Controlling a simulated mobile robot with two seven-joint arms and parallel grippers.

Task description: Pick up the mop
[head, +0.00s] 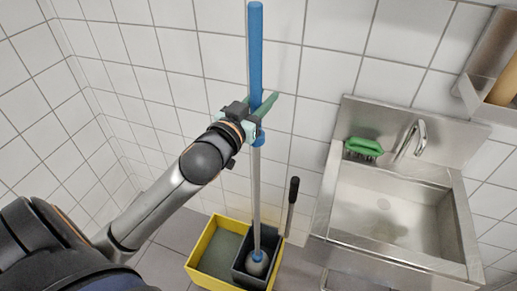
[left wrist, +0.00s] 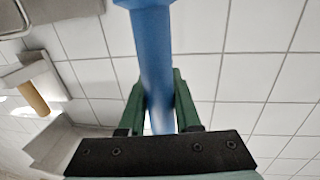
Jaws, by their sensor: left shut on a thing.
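My left gripper (head: 262,104) is shut on the blue part of the handle. In the left wrist view the blue handle (left wrist: 153,60) runs between the two green fingers (left wrist: 160,100). My right gripper is not in view.
A steel sink (head: 390,205) is on the wall at right, with a tap (head: 410,137) and a green brush (head: 364,147). A black-handled tool (head: 292,194) stands beside the bucket. A holder (head: 490,75) hangs at upper right. White tiled walls are close behind the mop.

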